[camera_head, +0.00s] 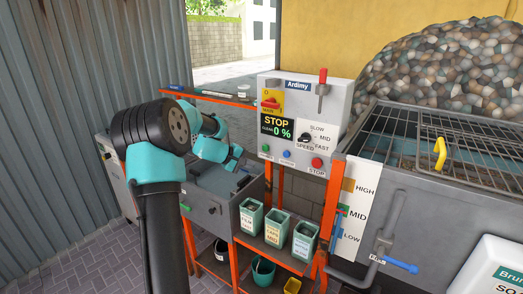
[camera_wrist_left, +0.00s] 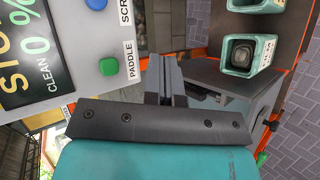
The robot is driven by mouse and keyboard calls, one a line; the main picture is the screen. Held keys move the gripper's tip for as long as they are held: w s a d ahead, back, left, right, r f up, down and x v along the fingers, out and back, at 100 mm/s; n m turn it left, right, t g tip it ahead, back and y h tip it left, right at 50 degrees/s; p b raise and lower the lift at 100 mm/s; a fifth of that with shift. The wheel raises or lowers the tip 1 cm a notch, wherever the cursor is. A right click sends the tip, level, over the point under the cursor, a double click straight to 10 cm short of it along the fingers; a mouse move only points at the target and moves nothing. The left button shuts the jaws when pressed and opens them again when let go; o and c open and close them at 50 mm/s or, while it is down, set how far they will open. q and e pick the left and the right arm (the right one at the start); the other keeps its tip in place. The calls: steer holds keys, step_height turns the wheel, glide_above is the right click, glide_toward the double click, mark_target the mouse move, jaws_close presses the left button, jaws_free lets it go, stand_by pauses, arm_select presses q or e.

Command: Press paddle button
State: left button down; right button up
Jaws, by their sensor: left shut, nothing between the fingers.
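The control panel (camera_head: 306,115) stands upright and shows a screen reading STOP and 0 %. Its green button (camera_head: 265,148) is at the lower left. In the left wrist view this green button (camera_wrist_left: 109,66) sits beside a PADDLE label (camera_wrist_left: 130,60). My left gripper (camera_wrist_left: 167,72) is shut and empty, its fingers near the panel's lower edge, to the right of the label in the wrist view and apart from the button. In the head view my left arm's teal wrist is left of the panel; its fingertips are hard to make out. My right gripper is out of view.
A blue button (camera_head: 287,154) and a red STOP button (camera_head: 316,163) are beside the green one. Below, several labelled green bins (camera_head: 275,228) stand on an orange shelf. A grey tank with a mesh grate (camera_head: 440,150) is at the right.

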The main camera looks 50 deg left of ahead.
mark_target(266, 148)
arm_select(q)
steer(key=shift+s+a+r, duration=0.1)
steer(key=shift+a+r, duration=0.25)
steer(key=shift+r, duration=0.2)
steer(key=shift+w+a, duration=0.35)
steer(key=shift+w, duration=1.1)
steer(key=shift+w+a, duration=0.3)
steer(key=shift+w, duration=1.1)
steer(key=shift+w+a, duration=0.35)
steer(key=shift+w, duration=1.1)
steer(key=shift+w, duration=0.15)
steer(key=shift+w, duration=0.25)
steer(key=shift+w+a, duration=0.15)
steer(key=shift+w, duration=0.3)
steer(key=shift+s, duration=0.1)
steer(key=shift+s+d, duration=0.2)
steer(key=shift+s, duration=0.6)
